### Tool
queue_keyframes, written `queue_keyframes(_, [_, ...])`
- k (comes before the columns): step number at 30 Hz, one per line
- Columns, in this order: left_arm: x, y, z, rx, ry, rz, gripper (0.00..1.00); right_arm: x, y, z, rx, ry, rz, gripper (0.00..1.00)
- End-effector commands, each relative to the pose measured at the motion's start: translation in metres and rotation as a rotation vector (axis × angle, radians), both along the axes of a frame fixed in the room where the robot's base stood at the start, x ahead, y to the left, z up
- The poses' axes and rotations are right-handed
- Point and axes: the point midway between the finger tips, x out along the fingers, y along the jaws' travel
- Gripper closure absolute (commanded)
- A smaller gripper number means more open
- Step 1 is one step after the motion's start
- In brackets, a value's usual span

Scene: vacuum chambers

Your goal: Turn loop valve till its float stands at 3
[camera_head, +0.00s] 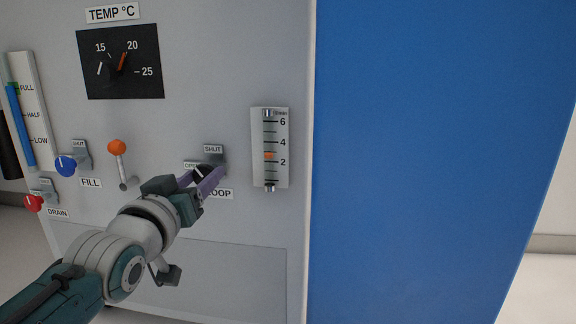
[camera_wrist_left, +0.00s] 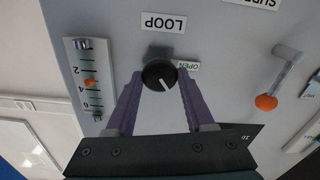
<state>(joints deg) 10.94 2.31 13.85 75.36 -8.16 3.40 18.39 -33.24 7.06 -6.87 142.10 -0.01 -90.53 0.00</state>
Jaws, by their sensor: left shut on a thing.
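The loop valve is a black round knob (camera_wrist_left: 159,74) with a white pointer line, on the grey panel above the LOOP label (camera_head: 219,194). My left gripper (camera_head: 207,176) has its purple fingers shut on the knob, one on each side. It also shows in the left wrist view (camera_wrist_left: 159,78). In the head view the gripper partly hides the knob and the OPEN label. The flow gauge (camera_head: 270,148) is right of the knob. Its orange float (camera_head: 269,156) stands between 2 and 4, near 3. My right gripper is not in view.
Left of the loop valve are an orange-tipped lever (camera_head: 117,147), a blue FILL knob (camera_head: 66,165) and a red DRAIN knob (camera_head: 33,203). A temperature dial (camera_head: 120,62) is above. A large blue surface (camera_head: 430,150) lies right of the panel edge.

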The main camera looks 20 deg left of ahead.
Motion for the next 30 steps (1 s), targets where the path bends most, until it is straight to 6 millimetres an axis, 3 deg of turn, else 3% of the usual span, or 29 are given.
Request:
queue_keyframes(4, [0.0,0.0,-0.001,0.002,0.0,0.0,1.0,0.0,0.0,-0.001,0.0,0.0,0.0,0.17])
queue_keyframes(5, [0.0,0.0,-0.001,0.002,0.0,0.0,0.45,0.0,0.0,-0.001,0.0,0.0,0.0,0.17])
queue_keyframes(12, [0.0,0.0,0.0,0.004,0.0,0.0,0.18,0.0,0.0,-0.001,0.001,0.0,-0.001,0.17])
queue_keyframes(23, [-0.006,-0.001,0.001,0.005,0.002,0.0,0.16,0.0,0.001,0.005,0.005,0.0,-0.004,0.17])
queue_keyframes(30, [-0.049,-0.012,0.005,0.003,0.005,0.0,0.16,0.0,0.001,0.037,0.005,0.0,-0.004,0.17])
